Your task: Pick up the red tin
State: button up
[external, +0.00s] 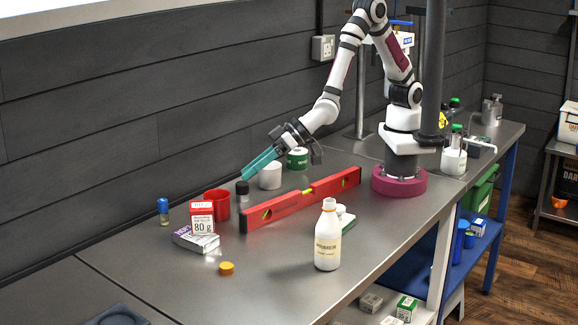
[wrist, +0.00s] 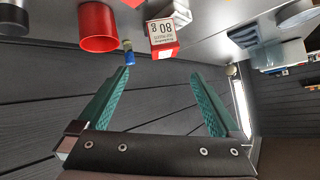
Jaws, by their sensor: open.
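The red tin (external: 217,203) stands on the steel bench in the external view, left of the red spirit level. It looks like an open-topped cylinder, and a red-and-white "80 g" box (external: 202,219) hides part of its front. In the wrist view the red tin (wrist: 97,27) shows at the upper left, outside the space between the fingers. My gripper (external: 248,174) has teal fingers spread apart with nothing between them. It is above the bench, up and to the right of the tin in the external view. The open fingers also show in the wrist view (wrist: 160,73).
A black-lidded jar (external: 243,190) stands close right of the tin. A white cup (external: 270,176) and green tin (external: 297,158) stand behind the spirit level (external: 302,198). A blue-capped vial (external: 163,211), orange cap (external: 226,268) and white bottle (external: 328,240) stand around.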

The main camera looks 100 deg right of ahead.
aim_at(195, 205)
jog(key=w+a+f+t, duration=0.1)
jog(key=w+f, duration=0.2)
jog(key=w, duration=0.2)
jog(key=w+a+f+n+t+h, duration=0.1)
jog(key=w+f, duration=0.1)
jog(key=w, duration=0.3)
jog(key=w+a+f+n+t, duration=0.1)
jog(key=w+f, duration=0.2)
jog(key=w, duration=0.2)
jog(key=shift+w+f+t+h, duration=0.3)
jog(key=shift+t+h, duration=0.1)
grip_shut()
jog(key=shift+r, duration=0.4)
jog(key=s+d+r, duration=0.2)
jog(key=d+r, duration=0.8)
jog(key=d, duration=0.1)
jog(key=a+f, duration=0.2)
jog(key=a, duration=0.1)
jog(key=w+a+f, duration=0.1)
jog(key=a+f, duration=0.1)
jog(key=a, duration=0.2)
jog(key=a+f, duration=0.2)
jog(key=a, duration=0.1)
jog(key=shift+w+a+f, duration=0.1)
jog(key=shift+w+a, duration=0.1)
jog(key=shift+w, duration=0.15)
jog(key=shift+a+f, duration=0.15)
jog(key=shift+f, duration=0.95)
jog(key=shift+a+f, duration=0.1)
jog(key=shift+f, duration=0.95)
